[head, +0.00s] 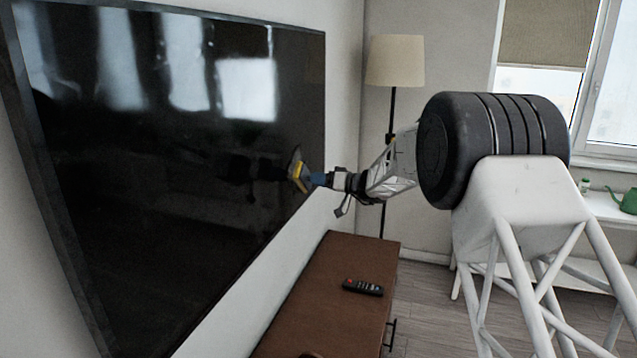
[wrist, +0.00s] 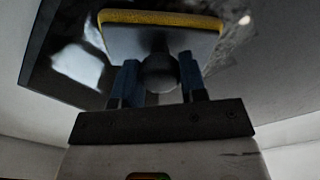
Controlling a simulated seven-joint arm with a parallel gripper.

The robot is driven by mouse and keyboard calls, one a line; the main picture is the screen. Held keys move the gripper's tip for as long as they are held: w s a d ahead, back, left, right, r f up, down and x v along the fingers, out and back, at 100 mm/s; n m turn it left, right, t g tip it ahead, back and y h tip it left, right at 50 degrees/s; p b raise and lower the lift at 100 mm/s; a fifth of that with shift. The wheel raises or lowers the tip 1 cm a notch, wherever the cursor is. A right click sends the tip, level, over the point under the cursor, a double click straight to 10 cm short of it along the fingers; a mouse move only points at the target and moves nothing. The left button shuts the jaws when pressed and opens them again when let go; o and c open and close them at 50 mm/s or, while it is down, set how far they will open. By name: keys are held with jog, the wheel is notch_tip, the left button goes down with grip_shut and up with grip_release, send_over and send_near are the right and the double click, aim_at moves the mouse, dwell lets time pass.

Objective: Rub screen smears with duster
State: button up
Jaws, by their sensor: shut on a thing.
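A large dark screen (head: 170,200) hangs on the wall at the left in the head view. It shows bright window reflections; I cannot tell smears from reflections in it. It also fills the top of the wrist view, with whitish patches (wrist: 78,66) at its left. My gripper (head: 318,179) reaches left toward the screen and is shut on the duster (head: 298,170). In the wrist view the blue fingers (wrist: 158,85) hold the duster's dark round handle. The duster's flat pad has a yellow edge (wrist: 160,19) and faces the screen. I cannot tell whether the pad touches it.
A brown cabinet (head: 325,290) stands below the screen with a black remote (head: 362,287) on it. A floor lamp (head: 395,62) stands in the corner behind my arm. A white shelf with a green watering can (head: 627,201) is at the right.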

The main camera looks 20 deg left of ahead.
jog(key=shift+w, duration=0.95)
jog(key=shift+w, duration=0.15)
jog(key=w, duration=0.3)
jog(key=shift+w+a, duration=0.1)
jog(key=shift+w, duration=0.1)
jog(key=shift+r, duration=0.1)
jog(key=shift+r, duration=1.1)
jog(key=shift+s, duration=0.1)
jog(key=shift+s+d+f, duration=0.1)
jog(key=shift+s+d, duration=0.1)
jog(key=shift+s, duration=1.55)
